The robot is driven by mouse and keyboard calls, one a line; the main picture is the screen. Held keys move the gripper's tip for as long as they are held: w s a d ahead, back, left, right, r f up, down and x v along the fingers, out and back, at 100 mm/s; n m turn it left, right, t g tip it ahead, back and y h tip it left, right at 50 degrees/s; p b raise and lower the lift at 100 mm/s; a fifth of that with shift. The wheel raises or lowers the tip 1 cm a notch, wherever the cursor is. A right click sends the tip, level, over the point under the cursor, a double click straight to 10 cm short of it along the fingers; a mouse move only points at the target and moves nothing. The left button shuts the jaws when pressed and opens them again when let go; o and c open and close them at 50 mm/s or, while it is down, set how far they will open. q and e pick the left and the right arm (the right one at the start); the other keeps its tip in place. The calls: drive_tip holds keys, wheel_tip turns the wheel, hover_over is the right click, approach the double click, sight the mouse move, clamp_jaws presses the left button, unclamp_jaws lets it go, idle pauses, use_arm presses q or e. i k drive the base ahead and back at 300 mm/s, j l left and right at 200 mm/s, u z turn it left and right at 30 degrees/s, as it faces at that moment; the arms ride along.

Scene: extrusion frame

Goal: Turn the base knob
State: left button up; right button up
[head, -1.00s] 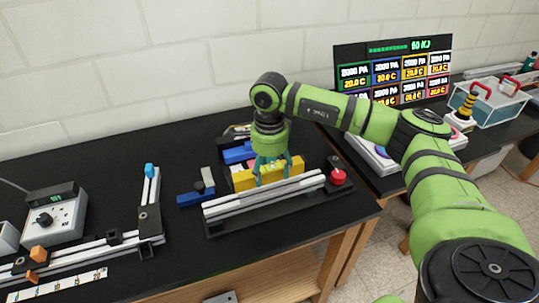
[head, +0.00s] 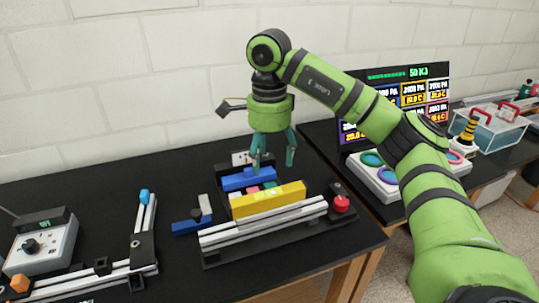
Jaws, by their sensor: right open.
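A red knob (head: 341,203) sits on a dark mount at the right end of a black base (head: 265,243). Pale extrusion rails (head: 265,225) lie along this base. A yellow bar (head: 268,199) lies just behind the rails, with small pink and green pieces and a blue block (head: 250,179) behind it. My right gripper (head: 272,165), green with teal fingers, is open and empty. It hangs fingers down above the blue block and the coloured pieces, up and left of the red knob. My left gripper is out of view.
A grey box with a black dial (head: 30,245) and an L-shaped rail frame (head: 143,235) stand at left. A blue slide piece (head: 192,222) lies near the base. At right are a display board (head: 426,93), a button panel (head: 388,190) and a clear case (head: 490,128).

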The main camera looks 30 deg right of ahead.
sight(341, 204)
drive_tip(key=z, duration=1.2)
